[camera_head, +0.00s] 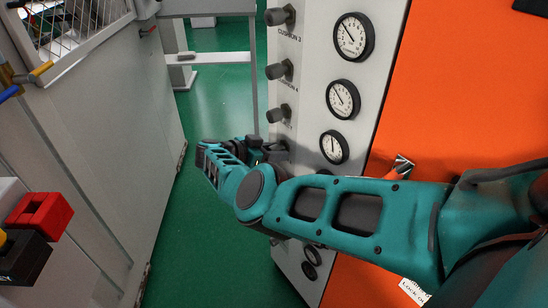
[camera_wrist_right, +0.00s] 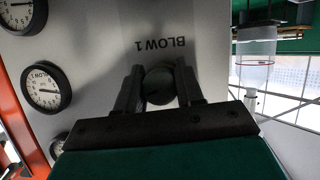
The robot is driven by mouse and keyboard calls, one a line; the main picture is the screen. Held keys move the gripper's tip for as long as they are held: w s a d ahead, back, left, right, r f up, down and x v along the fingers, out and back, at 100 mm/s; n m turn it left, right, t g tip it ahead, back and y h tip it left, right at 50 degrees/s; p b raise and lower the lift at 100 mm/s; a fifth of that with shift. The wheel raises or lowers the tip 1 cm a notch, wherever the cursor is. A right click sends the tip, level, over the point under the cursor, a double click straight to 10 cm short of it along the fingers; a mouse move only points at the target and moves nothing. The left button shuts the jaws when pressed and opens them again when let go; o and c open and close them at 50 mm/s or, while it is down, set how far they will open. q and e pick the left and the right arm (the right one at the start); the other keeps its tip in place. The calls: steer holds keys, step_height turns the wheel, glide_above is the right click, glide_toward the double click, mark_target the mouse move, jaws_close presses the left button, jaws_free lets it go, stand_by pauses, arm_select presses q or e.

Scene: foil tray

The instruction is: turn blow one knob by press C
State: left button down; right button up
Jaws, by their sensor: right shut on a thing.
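The blow 1 knob (camera_wrist_right: 160,85) is a dark round knob on a pale panel. The label BLOW 1 shows upside down just above it in the right wrist view. My right gripper (camera_wrist_right: 158,92) has one finger on each side of the knob and is shut on it. In the head view my right gripper (camera_head: 268,150) is at the panel, below several other knobs, and my wrist hides most of the held knob. My left gripper is not in view.
The panel (camera_head: 309,60) carries more knobs, such as the top one (camera_head: 280,15), and round gauges, such as the upper one (camera_head: 354,37). An orange surface (camera_head: 470,90) lies right of it. Green floor (camera_head: 218,100) is open between the panel and the grey cabinet (camera_head: 95,120).

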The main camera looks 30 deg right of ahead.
steer(key=shift+n+g+b, duration=0.6)
steer(key=shift+n+b, duration=0.2)
steer(key=shift+b, duration=0.25)
steer(key=shift+d, duration=0.1)
steer(key=o, duration=1)
